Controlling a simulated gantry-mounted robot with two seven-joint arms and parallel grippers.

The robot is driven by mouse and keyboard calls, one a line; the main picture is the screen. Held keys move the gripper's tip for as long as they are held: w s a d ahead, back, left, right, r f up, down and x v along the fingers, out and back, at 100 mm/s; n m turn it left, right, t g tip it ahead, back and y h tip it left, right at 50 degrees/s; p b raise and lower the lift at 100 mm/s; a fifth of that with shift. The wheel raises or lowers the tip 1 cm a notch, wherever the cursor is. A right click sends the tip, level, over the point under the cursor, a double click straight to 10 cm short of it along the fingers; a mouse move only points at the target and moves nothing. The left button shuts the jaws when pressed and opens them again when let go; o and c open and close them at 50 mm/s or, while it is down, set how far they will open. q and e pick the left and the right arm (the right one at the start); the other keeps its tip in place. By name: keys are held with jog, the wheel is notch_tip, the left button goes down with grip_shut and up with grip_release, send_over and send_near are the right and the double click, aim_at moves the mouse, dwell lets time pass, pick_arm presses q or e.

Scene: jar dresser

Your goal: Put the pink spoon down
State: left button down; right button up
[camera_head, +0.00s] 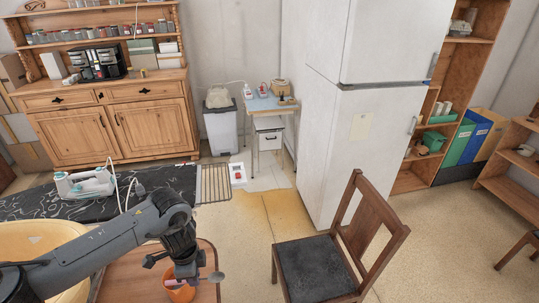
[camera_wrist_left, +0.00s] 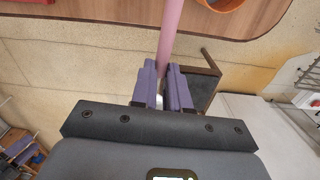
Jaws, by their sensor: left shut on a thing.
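The pink spoon (camera_wrist_left: 171,38) is held between the fingers of my left gripper (camera_wrist_left: 163,72), which is shut on its handle. In the wrist view the handle runs up over the small wooden table (camera_wrist_left: 115,10); its far end is out of frame. I cannot tell whether the spoon touches the table. My right gripper is not in view.
The orange cup's rim (camera_wrist_left: 219,4) is right of the spoon in the wrist view. A wooden chair (camera_head: 318,265) stands right of the table. An ironing board (camera_head: 150,182) with an iron (camera_head: 85,184) lies behind, and a yellow basin (camera_head: 40,240) is at left.

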pick_arm(q)
jog(key=n, duration=0.2)
jog(key=r+n, duration=0.1)
jog(key=n, duration=0.1)
jog(key=r+n, duration=0.1)
jog(key=n, duration=0.1)
jog(key=shift+w+d+n, duration=0.35)
jog(key=shift+d+n, duration=0.05)
jog(key=s+r+n+p, duration=0.9)
jog(key=r+p, duration=0.5)
jog(key=p, duration=0.5)
jog(key=s, duration=0.2)
jog(key=shift+s+p, duration=0.35)
jog(key=shift+s, duration=0.05)
